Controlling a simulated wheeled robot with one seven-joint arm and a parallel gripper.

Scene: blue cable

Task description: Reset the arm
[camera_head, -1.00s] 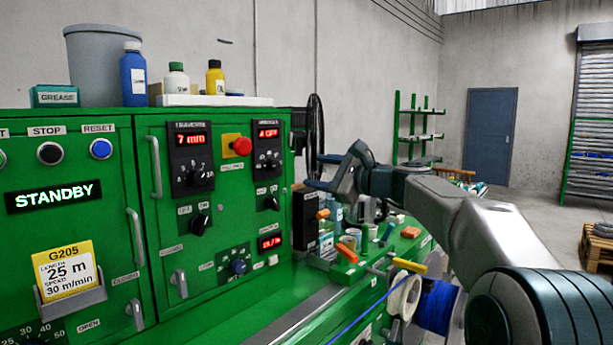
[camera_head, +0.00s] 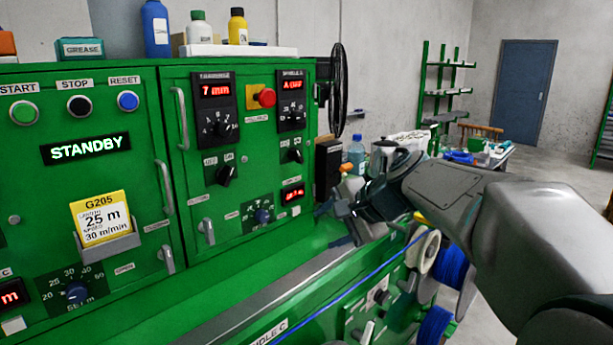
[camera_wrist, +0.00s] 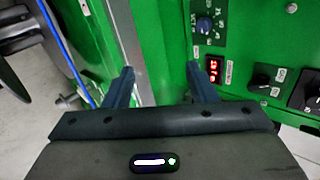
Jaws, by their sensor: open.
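My gripper (camera_head: 333,224) is in the right half of the head view, in front of the green machine (camera_head: 240,135), above its ledge. In the wrist view my gripper (camera_wrist: 160,70) shows two dark fingers spread apart with nothing between them. Behind the fingers are green panel, a grey strip and a red display (camera_wrist: 214,69). My arm comes in from the right and hides part of the ledge. The blue cable (camera_head: 340,285) runs along the ledge to a white reel (camera_head: 423,250); it also shows at the upper left of the wrist view (camera_wrist: 62,45).
The panel has START (camera_head: 24,112), STOP (camera_head: 79,105) and RESET (camera_head: 128,101) buttons and a STANDBY display (camera_head: 85,148). A red emergency button (camera_head: 266,97) and several knobs stick out. Blue spools (camera_head: 452,266) hang under my arm. Open floor lies at the right.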

